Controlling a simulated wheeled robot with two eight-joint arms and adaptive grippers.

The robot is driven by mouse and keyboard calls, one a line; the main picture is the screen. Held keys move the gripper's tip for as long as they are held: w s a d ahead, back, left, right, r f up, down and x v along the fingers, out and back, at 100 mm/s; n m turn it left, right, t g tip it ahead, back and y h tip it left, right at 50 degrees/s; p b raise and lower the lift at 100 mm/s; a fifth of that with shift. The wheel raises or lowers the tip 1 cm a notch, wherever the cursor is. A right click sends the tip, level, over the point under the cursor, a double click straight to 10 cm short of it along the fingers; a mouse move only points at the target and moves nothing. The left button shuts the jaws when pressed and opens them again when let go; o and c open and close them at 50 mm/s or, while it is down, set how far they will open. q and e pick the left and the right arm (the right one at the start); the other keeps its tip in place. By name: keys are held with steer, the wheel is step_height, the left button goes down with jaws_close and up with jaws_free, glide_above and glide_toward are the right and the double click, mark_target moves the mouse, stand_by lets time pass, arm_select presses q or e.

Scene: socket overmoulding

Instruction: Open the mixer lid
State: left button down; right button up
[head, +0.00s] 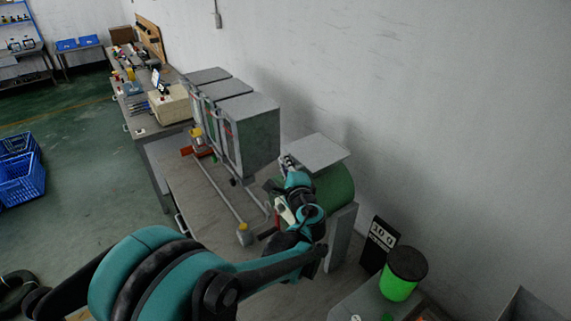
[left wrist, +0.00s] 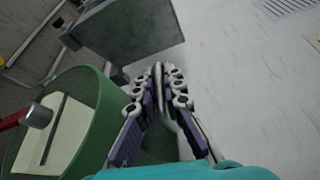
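The mixer is a green drum (head: 335,187) on the far right end of the bench; its green curved wall (left wrist: 92,95) fills the lower left of the left wrist view. My left gripper (head: 287,162) is at the lid's left edge. My right gripper is not in view.
Tall grey cabinets (head: 250,130) stand on the bench left of the mixer, with a rail (head: 222,190) before them. A wall is close behind. A black-and-green container (head: 400,285) stands at the lower right. Blue crates (head: 20,178) lie on the floor.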

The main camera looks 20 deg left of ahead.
mark_target(301, 156)
arm_select(q)
steer(key=shift+r+p, duration=0.6)
steer(key=shift+r, duration=0.05)
steer(key=w+d+r+m+g+p, duration=0.1)
steer(key=w+r+m+g+p, duration=0.15)
steer(key=r+p, duration=0.3)
steer(key=w+d+r+m+g+p, duration=0.1)
steer(key=w+d+r+m+p, duration=0.1)
steer(key=r+m+p, duration=0.35)
steer(key=w+d+r+m+g+y+p, duration=0.1)
steer(key=w+d+r+m+g+p, duration=0.1)
steer(key=w, duration=0.6)
steer(key=w+d+r+m+g+y+p, duration=0.1)
steer(key=w+d+r+m+g+p, duration=0.1)
steer(key=w+d+r, duration=0.3)
steer(key=shift+w+d+m+p, duration=0.7)
steer(key=shift+w+d+p, duration=0.25)
steer(key=shift+w, duration=0.45)
steer(key=shift+f, duration=0.1)
